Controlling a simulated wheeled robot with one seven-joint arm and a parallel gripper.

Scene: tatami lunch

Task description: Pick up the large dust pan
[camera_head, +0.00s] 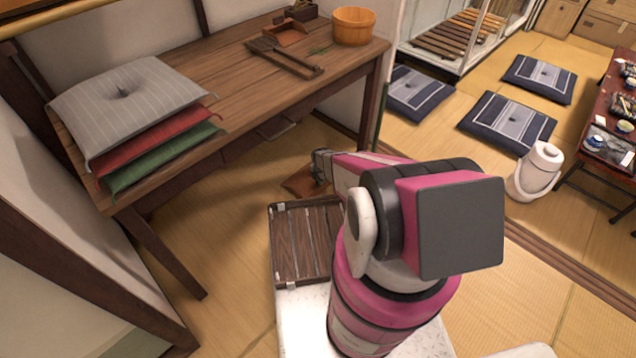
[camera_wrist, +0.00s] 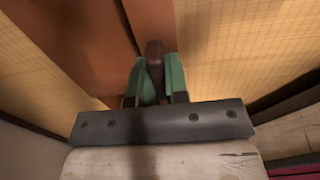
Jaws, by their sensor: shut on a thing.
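The large dust pan (camera_head: 301,186) is reddish brown and shows beyond the slatted rack, below the wooden table, partly hidden by my arm. My gripper (camera_head: 321,166) is at its near side. In the wrist view the pan's broad brown body (camera_wrist: 75,50) fills the upper left. Its darker handle sits between the green fingers of my gripper (camera_wrist: 154,78), which are shut on it. I cannot tell whether the pan touches the tatami floor.
The wooden table (camera_head: 215,80) stands close on the left, with stacked cushions (camera_head: 125,95), a smaller pan (camera_head: 284,34), and a wooden bucket (camera_head: 353,26). A slatted brown rack (camera_head: 305,240) lies in front. Floor cushions (camera_head: 508,122) and a white container (camera_head: 538,170) are at right.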

